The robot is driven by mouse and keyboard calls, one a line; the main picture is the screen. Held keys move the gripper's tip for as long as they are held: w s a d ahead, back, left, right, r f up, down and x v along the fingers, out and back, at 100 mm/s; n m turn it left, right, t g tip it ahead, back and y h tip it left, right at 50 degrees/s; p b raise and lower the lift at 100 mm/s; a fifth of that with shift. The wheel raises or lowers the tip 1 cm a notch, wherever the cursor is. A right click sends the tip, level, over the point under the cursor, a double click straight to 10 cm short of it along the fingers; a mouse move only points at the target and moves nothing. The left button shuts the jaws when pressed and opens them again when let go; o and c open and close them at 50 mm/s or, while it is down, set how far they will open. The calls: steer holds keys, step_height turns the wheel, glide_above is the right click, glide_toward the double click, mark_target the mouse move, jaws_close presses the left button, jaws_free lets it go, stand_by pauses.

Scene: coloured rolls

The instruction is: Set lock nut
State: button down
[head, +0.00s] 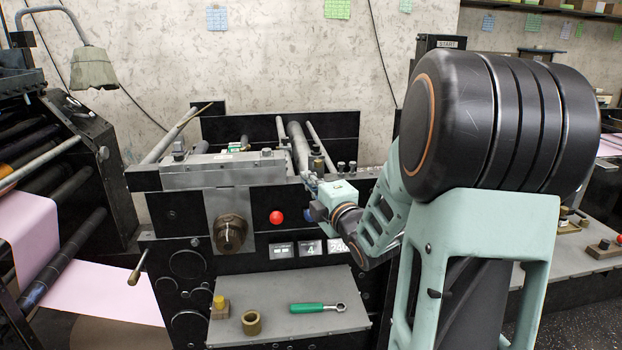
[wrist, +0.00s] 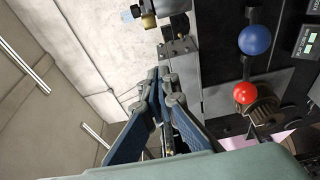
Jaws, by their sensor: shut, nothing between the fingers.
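A brass ring-shaped nut (head: 251,322) lies on the grey shelf (head: 285,328) at the front of the machine. A green-handled ring spanner (head: 318,308) lies to its right on the same shelf. A dark round bronze fitting (head: 230,232) sticks out of the machine's front plate above the shelf.
A red knob (head: 276,217) sits on the front panel, and it also shows in the wrist view (wrist: 245,93) beside a blue ball knob (wrist: 254,39). A yellow-topped piece (head: 219,304) stands on the shelf. A brass fitting (wrist: 148,20) is near my fingers. Pink web (head: 105,303) lies left.

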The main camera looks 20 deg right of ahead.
mark_target(320, 166)
steer(key=w+d, duration=0.4)
steer(key=w, duration=0.2)
steer(key=shift+w+p, duration=0.3)
steer(key=d+b, duration=0.1)
steer(key=b, duration=0.1)
steer(key=s+d+b, duration=0.1)
steer(key=b, duration=0.1)
steer(key=shift+d+f, duration=0.2)
steer(key=shift+s+d+r+b, duration=0.1)
steer(key=shift+d+r+b, duration=0.2)
steer(key=shift+d, duration=0.15)
steer(key=shift+f, duration=0.1)
steer(key=shift+a, duration=0.1)
